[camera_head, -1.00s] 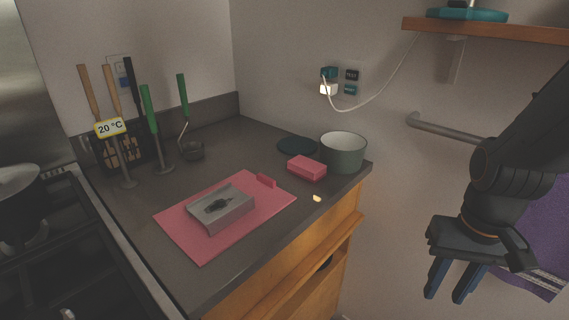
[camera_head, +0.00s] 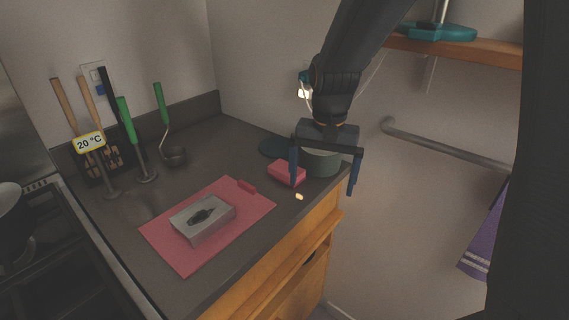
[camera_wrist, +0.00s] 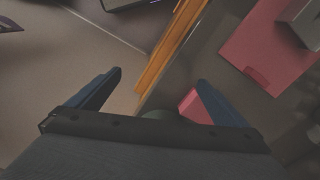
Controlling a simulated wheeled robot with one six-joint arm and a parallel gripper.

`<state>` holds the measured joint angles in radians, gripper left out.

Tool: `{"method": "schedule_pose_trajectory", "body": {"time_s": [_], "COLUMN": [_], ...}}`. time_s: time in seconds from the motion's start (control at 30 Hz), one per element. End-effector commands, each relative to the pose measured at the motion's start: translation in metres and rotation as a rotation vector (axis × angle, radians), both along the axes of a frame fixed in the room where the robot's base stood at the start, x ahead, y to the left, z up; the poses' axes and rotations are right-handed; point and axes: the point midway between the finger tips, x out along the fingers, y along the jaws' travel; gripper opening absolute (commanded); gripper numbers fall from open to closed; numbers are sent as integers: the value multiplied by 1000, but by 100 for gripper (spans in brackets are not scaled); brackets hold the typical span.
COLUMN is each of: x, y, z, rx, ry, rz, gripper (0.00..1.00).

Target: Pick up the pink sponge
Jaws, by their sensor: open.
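The pink sponge (camera_head: 287,173) lies on the dark countertop (camera_head: 225,150) near its right end, in front of the grey-green pot. In the wrist view the sponge (camera_wrist: 194,106) is partly hidden behind the right finger. My gripper (camera_head: 323,185) is open and empty, with its two blue fingers spread wide. The fingers also show in the wrist view (camera_wrist: 160,82). I cannot tell how high the fingertips are above the sponge.
The grey-green pot (camera_head: 322,162) stands behind my gripper, partly hidden. A dark round plate (camera_head: 275,146) lies behind the sponge. A pink board (camera_head: 182,255) bears a grey box (camera_head: 203,220). A small yellowish piece (camera_head: 299,196) lies near the counter edge. Utensils (camera_head: 130,125) stand further left.

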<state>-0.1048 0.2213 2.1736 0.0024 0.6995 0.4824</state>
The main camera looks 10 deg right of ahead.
Motion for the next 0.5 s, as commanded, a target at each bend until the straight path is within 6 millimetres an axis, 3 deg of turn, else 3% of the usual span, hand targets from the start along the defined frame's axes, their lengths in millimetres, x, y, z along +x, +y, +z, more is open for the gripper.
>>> {"method": "schedule_pose_trajectory", "body": {"time_s": [0.03,0.2,0.33,0.5], "x": [19,71,94,103], "y": [13,52,72,82], "z": [10,34,44,41], "rx": [2,4,4,2], "ry": [7,32,44,50], "rz": [-50,-251,-352,-402], "gripper": [98,98,98,98]}}
